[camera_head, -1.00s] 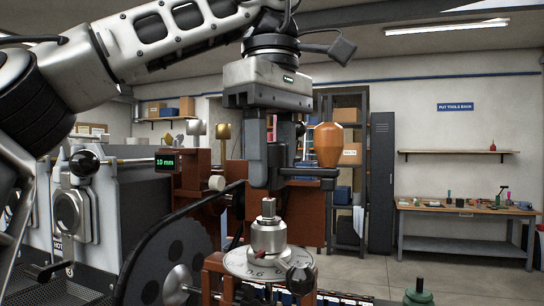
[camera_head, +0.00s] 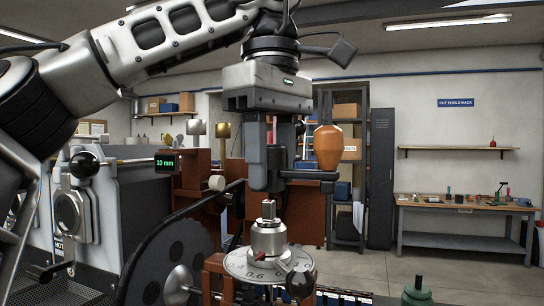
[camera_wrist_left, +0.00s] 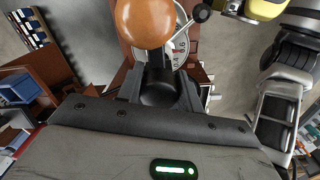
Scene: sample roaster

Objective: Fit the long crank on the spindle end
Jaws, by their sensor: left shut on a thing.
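My left gripper (camera_head: 267,184) points down in the middle of the head view, shut on the long crank. The crank's dark bar (camera_head: 312,174) runs to the right from the fingers, and its orange wooden handle (camera_head: 328,148) stands upright at the far end. The handle also shows in the left wrist view (camera_wrist_left: 145,22). The squared spindle end (camera_head: 269,209) points up from a silver hub (camera_head: 268,239) just below the gripper, with a visible gap between. The fingers hide the crank's held end. My right gripper is not in view.
A numbered dial (camera_head: 240,266) surrounds the hub, with a black ball knob (camera_head: 300,284) at its front right. A large dark wheel (camera_head: 165,262) stands at lower left beside the grey roaster (camera_head: 115,205). A workbench (camera_head: 465,208) is far off at right, with open floor before it.

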